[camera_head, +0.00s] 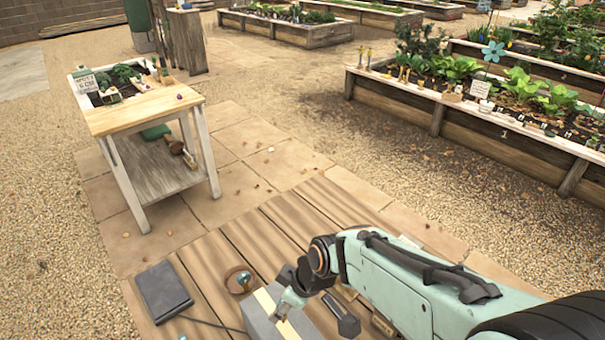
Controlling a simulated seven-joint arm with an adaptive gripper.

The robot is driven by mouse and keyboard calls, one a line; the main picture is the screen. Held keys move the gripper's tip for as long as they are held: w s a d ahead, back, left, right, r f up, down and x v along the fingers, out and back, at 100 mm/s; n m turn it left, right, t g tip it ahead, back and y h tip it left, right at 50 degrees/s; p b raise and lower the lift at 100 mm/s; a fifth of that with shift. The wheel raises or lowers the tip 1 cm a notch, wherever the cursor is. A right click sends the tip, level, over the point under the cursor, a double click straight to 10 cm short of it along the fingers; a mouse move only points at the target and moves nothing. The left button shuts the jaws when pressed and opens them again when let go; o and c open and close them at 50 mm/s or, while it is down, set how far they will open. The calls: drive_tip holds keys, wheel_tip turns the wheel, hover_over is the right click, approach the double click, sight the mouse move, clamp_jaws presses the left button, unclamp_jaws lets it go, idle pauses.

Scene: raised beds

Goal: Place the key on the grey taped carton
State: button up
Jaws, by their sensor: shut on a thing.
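The grey carton (258,325) stands on the wooden planks at the bottom centre, with a pale tan strip of tape (264,301) along its top. My gripper (283,308) is low over the carton's top, toward its right side, and hides part of it. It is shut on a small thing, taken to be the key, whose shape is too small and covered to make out. I cannot tell whether the held thing touches the carton.
A dark flat box (163,290) with a cable lies left of the carton. A round brown dish (239,280) sits just behind the carton. A dark tool (342,316) lies to its right. A potting bench (145,108) stands farther back; planks between are clear.

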drive_tip(key=shift+f, duration=1.45)
drive_tip(key=shift+f, duration=0.15)
drive_tip(key=o, duration=1)
drive_tip(key=shift+o, duration=0.2)
